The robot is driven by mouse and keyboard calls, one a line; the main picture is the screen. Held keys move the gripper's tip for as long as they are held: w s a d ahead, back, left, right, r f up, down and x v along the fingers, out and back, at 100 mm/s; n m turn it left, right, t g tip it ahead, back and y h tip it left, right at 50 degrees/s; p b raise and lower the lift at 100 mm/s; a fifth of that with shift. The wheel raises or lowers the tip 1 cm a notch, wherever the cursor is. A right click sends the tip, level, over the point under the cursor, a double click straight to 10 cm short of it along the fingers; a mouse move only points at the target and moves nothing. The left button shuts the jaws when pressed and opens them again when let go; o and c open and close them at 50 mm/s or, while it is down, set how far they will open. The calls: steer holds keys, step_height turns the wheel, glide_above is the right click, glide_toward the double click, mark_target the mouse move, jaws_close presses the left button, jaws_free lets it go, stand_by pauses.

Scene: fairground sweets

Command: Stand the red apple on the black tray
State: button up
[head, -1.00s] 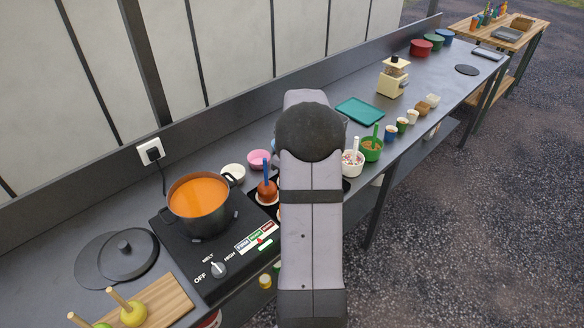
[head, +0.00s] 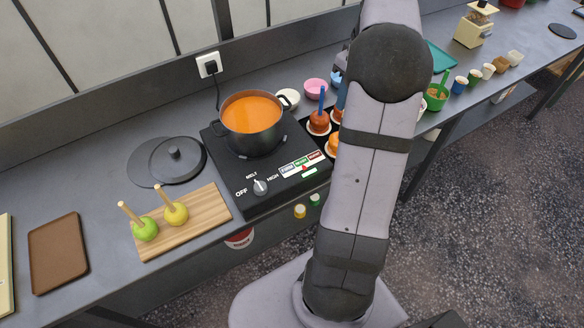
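A reddish-brown coated apple (head: 319,122) with an upright blue stick stands on a pale disc just right of the cooker. I cannot tell if it is the red apple; no plainly red apple shows. An orange coated apple (head: 333,145) is in front of it, partly covered by my arm. The black tray (head: 328,151) under them shows only as a dark strip; my arm hides most of it. My gripper is hidden behind my arm, so I cannot see what it holds.
A pot of orange liquid (head: 252,116) stands on the black cooker (head: 236,195). A wooden board (head: 205,222) holds a green apple (head: 146,230) and a yellow apple (head: 176,213) on sticks. A brown tray (head: 58,252) lies left. Bowls and cups stand behind and right.

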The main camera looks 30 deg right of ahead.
steer(key=s+a+f+m, duration=0.1)
steer(key=s+a+f, duration=0.1)
steer(key=a, duration=0.6)
steer(key=s+a+f+g, duration=0.1)
steer(key=s+a+f, duration=0.15)
steer(key=a, duration=0.65)
steer(key=s+a+f+m, duration=0.1)
steer(key=s+a+f, duration=0.15)
steer(key=a, duration=0.55)
steer(key=s+a+f, duration=0.2)
steer(key=s+a, duration=0.3)
steer(key=s, duration=0.2)
steer(key=shift+s+a+f, duration=0.15)
steer(key=shift+s+f, duration=0.05)
steer(key=shift+f, duration=0.2)
step_height(320, 180, down, 14)
steer(key=b, duration=1.4)
steer(key=shift+f, duration=0.1)
step_height(320, 180, down, 20)
steer(key=b, duration=2)
